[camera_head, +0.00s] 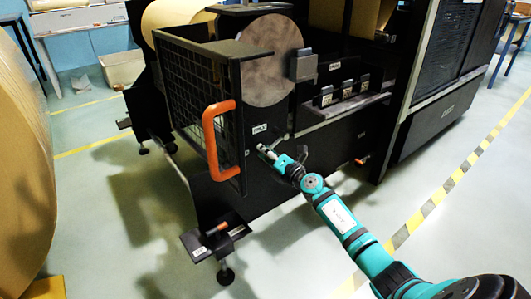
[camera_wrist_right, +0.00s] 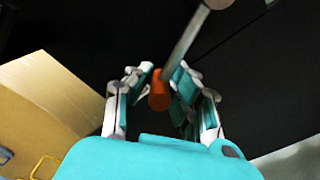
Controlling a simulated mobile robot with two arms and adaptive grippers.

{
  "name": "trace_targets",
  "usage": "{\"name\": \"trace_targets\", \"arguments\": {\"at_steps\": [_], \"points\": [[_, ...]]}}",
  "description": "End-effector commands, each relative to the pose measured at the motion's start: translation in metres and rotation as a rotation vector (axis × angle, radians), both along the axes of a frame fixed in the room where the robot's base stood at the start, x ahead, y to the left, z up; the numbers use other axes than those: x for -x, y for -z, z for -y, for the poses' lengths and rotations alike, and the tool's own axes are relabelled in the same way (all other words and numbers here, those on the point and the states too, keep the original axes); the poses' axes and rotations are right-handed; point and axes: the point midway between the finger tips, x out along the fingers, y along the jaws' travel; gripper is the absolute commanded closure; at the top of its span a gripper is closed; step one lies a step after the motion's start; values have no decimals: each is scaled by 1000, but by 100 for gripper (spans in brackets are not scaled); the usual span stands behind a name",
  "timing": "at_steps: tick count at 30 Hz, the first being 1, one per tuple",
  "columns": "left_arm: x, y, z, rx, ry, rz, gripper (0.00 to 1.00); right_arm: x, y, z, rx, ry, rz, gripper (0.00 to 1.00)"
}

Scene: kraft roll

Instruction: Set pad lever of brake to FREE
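A lever with a grey rod and an orange end knob (camera_wrist_right: 159,92) shows in the right wrist view. The knob sits between the two fingers of my right gripper (camera_wrist_right: 155,85), with the fingers spread to either side of it. I cannot tell whether a finger touches it. In the head view my right gripper (camera_head: 266,150) is at the dark front panel (camera_head: 290,165), below the round brake disc (camera_head: 270,75). The knob is hidden there. A white label (camera_head: 259,129) is just above the gripper, too small to read surely. My left gripper is not in view.
A mesh guard with an orange handle (camera_head: 219,140) stands left of my right gripper. Labelled blocks (camera_head: 347,90) sit on a shelf to the right. A large kraft roll (camera_head: 25,170) is at the left.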

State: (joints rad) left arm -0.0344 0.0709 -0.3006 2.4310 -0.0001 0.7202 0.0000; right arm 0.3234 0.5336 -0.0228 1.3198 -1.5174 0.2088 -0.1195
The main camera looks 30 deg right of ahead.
Motion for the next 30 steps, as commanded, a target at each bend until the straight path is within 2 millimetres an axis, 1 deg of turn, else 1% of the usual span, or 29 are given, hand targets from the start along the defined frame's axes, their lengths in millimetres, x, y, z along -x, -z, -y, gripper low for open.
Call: {"name": "trace_targets", "arguments": {"at_steps": [1, 2, 3, 13, 19, 20, 23, 26, 30], "points": [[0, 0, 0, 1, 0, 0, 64, 0, 1, 0, 0, 1, -1, 94], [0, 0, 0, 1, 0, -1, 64, 0, 1, 0, 0, 1, -1, 98], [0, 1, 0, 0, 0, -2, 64, 0, 1, 0, 0, 1, -1, 100], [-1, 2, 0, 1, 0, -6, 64, 0, 1, 0, 0, 1, -2, 100], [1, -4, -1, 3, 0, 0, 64, 0, -3, -1, -25, 1, -4, 100], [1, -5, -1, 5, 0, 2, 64, 0, -4, -1, -34, 1, -4, 100], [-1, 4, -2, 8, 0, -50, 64, 0, -9, -2, -76, 0, -7, 100], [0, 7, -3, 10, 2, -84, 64, 1, -16, -4, -134, 0, -13, 100], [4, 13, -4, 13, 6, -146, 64, 1, -27, -6, -245, 1, -21, 100]]}}
